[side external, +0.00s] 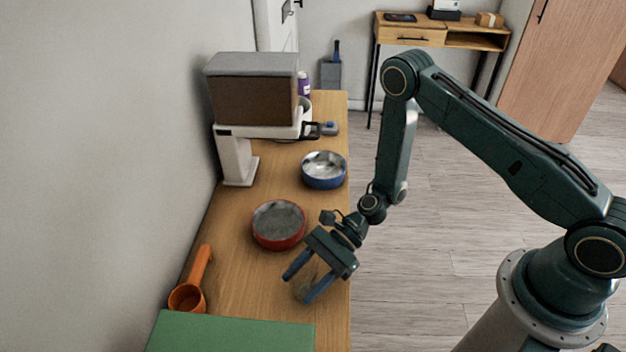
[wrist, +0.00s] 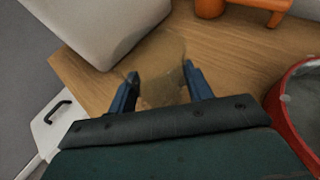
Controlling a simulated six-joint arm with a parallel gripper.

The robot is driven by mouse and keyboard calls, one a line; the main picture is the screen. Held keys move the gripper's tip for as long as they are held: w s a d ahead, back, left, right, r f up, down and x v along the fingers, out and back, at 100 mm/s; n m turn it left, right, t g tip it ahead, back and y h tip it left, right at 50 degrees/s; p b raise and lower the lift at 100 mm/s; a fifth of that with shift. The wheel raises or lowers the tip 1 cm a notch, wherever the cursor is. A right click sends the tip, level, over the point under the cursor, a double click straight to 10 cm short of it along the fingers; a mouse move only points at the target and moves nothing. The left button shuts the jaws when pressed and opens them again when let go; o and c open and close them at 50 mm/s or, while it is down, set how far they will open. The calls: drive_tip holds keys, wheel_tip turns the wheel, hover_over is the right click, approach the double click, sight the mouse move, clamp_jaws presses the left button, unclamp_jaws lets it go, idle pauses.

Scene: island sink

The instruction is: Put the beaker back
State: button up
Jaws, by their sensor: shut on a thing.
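My gripper (side external: 297,289) is low over the front right part of the wooden counter, its two blue fingers apart. In the wrist view my gripper (wrist: 160,71) is shut on a clear, faintly brownish see-through vessel, the beaker (wrist: 160,88), which sits between the fingers. Its outline is faint and the counter shows through it. I cannot tell whether its base touches the counter. In the side view it is barely visible between the fingers.
A red bowl (side external: 278,224) with grey contents stands just behind my gripper, and a blue bowl (side external: 323,170) farther back. An orange scoop (side external: 187,297) lies left, near a green-topped box (side external: 232,335). A white and brown machine (side external: 253,96) stands at the back.

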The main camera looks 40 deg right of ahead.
drive_tip(key=shift+f, duration=0.75)
drive_tip(key=shift+f, duration=0.1)
drive_tip(key=o, duration=1)
drive_tip(key=shift+v, duration=6.05)
